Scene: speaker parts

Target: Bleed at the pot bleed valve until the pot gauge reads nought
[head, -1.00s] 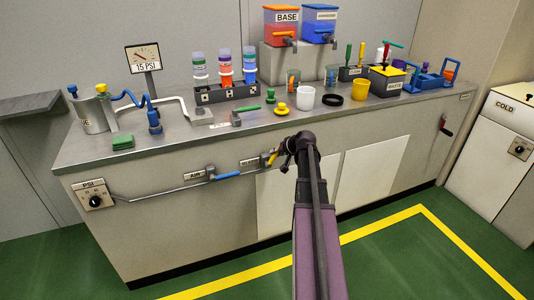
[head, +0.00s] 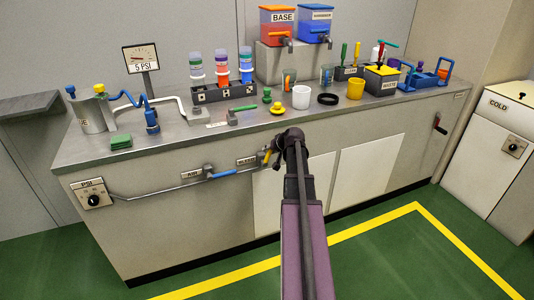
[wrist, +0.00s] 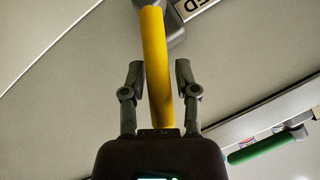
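The pot gauge (head: 141,57) stands on a post at the bench's back left, and its sign reads 5 PSI. The grey metal pot (head: 90,117) is below it. The yellow bleed lever (head: 265,157) is on the bench front, by a partly hidden label. In the wrist view the yellow lever (wrist: 155,65) runs between the two fingers of my gripper (wrist: 159,75). The fingers are apart, one on each side, with a visible gap at least on the right. Label letters "ED" show beside the lever's pivot.
A blue air lever (head: 222,173) is left of the yellow lever on the same pipe, with a PSI dial (head: 93,200) farther left. A green lever (head: 243,108) is on the bench top above; it also shows in the wrist view (wrist: 262,148). Cups and bottles stand farther back.

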